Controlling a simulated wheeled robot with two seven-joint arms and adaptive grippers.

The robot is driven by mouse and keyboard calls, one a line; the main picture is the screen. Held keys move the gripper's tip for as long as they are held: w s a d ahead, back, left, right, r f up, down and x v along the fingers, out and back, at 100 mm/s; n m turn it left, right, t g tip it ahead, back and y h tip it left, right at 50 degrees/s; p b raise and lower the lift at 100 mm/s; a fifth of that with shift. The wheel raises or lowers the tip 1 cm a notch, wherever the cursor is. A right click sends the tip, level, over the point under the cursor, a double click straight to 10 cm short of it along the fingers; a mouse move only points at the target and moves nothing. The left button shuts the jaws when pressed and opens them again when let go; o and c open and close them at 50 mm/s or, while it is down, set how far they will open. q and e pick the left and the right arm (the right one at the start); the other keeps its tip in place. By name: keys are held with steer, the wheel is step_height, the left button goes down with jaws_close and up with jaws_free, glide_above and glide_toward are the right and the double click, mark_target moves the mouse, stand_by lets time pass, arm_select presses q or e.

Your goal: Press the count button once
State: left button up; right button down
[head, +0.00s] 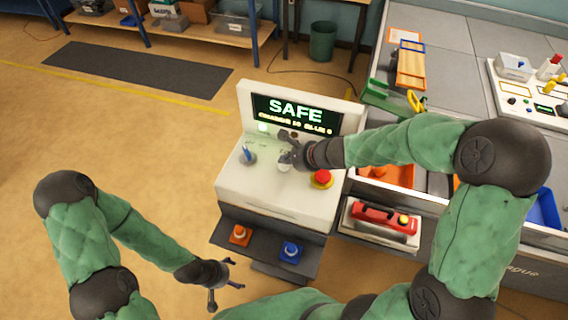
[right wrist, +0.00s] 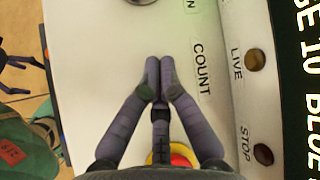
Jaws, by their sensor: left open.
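The white control console (head: 265,196) stands in the middle of the head view. My right gripper (head: 286,155) is over its sloped top. In the right wrist view the fingers of my right gripper (right wrist: 160,74) are shut together and empty, beside the printed COUNT label (right wrist: 201,69). The count button itself is hidden behind the fingers, and I cannot tell whether they touch it. My left gripper (head: 222,286) is open and empty, low in front of the console and to its left.
A red button on a yellow base (head: 321,178) and a blue-handled lever (head: 248,154) flank my right gripper. The screen (head: 296,113) reads SAFE. Orange (head: 240,234) and blue (head: 290,251) items sit on the lower shelf. A crowded workbench (head: 463,75) stands right.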

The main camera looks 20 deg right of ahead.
mark_target(286, 167)
step_height(286, 167, up, 5)
steer(key=p, duration=0.4)
steer(key=shift+p, duration=0.35)
stand_by(0.8)
